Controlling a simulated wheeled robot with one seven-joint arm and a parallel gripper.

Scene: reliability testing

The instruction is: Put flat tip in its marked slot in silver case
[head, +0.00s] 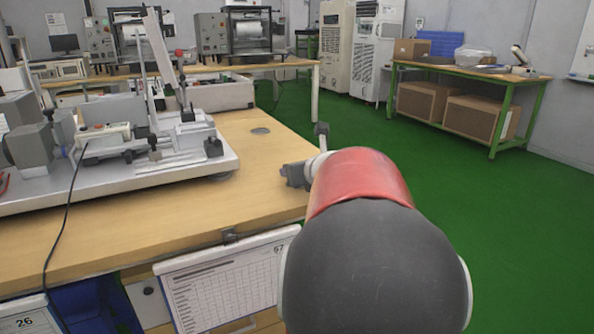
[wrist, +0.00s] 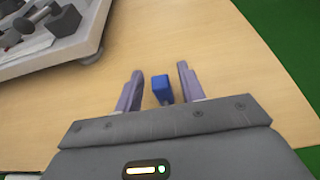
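A small blue object (wrist: 162,88) sits between the fingers of my gripper (wrist: 160,70) in the wrist view, over the wooden tabletop (wrist: 225,75). I cannot tell for sure that it is the flat tip. The fingers are apart, with a visible gap on each side of it. In the head view my gripper (head: 297,176) is at the right edge of the table, partly hidden by my arm. The blue object does not show there. I cannot make out a silver case with a marked slot in either view.
A grey test rig on a metal base plate (head: 190,158) fills the left of the table; its corner (wrist: 75,45) shows in the wrist view. Clear wood lies between rig and gripper. A sheet (head: 225,285) hangs at the front. Green floor (head: 500,220) lies beyond the edge.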

